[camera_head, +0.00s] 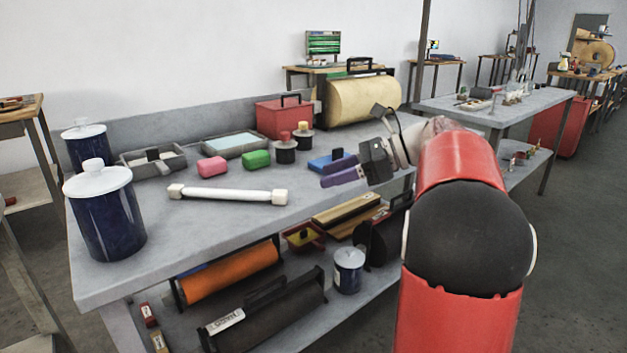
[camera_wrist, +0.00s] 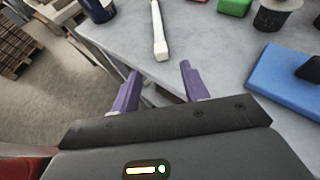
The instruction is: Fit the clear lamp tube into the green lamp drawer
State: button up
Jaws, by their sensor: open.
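A pale white tube with square end caps (camera_head: 228,195), which looks like the lamp tube, lies on the near grey bench. In the wrist view the tube (camera_wrist: 157,22) lies just beyond my fingertips, with one end cap towards me. My gripper (camera_head: 332,178) has purple fingers and hovers by the bench's front edge, right of the tube. The gripper (camera_wrist: 159,73) is open and empty, apart from the tube. I cannot identify the green lamp drawer for sure; a green-fronted rack (camera_head: 323,42) stands on a far table.
The bench (camera_head: 180,232) also carries dark blue jars (camera_head: 108,220), a pink block (camera_head: 212,167), a green block (camera_head: 256,159), trays, a red box (camera_head: 284,115) and a blue pad (camera_head: 325,162). Bench top around the tube is clear.

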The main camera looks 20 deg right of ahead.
jog(key=shift+s+d+r, duration=0.2)
jog(key=shift+d, duration=0.15)
